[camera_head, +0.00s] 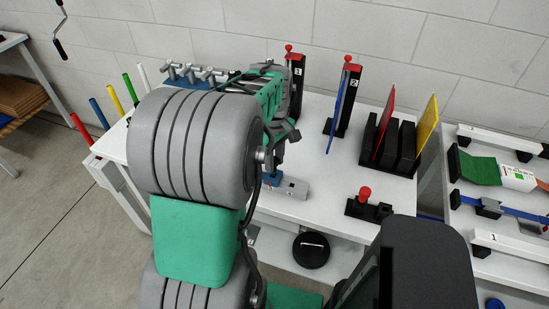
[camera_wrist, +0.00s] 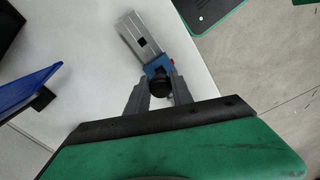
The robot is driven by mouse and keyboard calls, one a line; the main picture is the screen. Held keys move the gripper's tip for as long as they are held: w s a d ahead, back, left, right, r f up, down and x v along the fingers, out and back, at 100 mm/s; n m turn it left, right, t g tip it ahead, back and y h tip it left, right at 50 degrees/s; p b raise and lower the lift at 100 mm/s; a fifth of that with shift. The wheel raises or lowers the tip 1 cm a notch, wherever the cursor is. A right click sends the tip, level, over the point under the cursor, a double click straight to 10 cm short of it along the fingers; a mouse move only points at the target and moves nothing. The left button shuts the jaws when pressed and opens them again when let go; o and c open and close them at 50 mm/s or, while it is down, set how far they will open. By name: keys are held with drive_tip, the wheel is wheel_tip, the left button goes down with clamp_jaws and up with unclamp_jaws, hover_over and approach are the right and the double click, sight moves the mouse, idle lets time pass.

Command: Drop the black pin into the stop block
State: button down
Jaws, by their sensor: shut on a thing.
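The stop block is a grey block with a dark square opening (camera_wrist: 133,33) and a blue part at its near end. In the head view the grey block (camera_head: 293,189) lies on the white table below my gripper. My gripper (camera_wrist: 159,82) is shut on the black pin (camera_wrist: 159,88), whose dark round end shows between the fingers, in front of the blue part in the wrist picture. I cannot tell whether the pin touches the block. In the head view my gripper (camera_head: 272,160) is partly covered by my arm, and the pin cannot be made out.
On the white table (camera_head: 325,185) stand two red-topped black posts (camera_head: 296,80) (camera_head: 346,95), a rack (camera_head: 402,145) with red and yellow plates, and a red-knobbed fixture (camera_head: 365,195). Grey clamps (camera_head: 190,72) stand at the back left. A blue plate (camera_wrist: 30,88) shows left in the wrist view.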

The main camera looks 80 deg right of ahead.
drive_tip(key=shift+f+b, duration=0.7)
drive_tip(key=shift+f, duration=0.6)
drive_tip(key=c, duration=1)
unclamp_jaws()
drive_tip(key=shift+c, duration=0.2)
drive_tip(key=shift+r, duration=0.1)
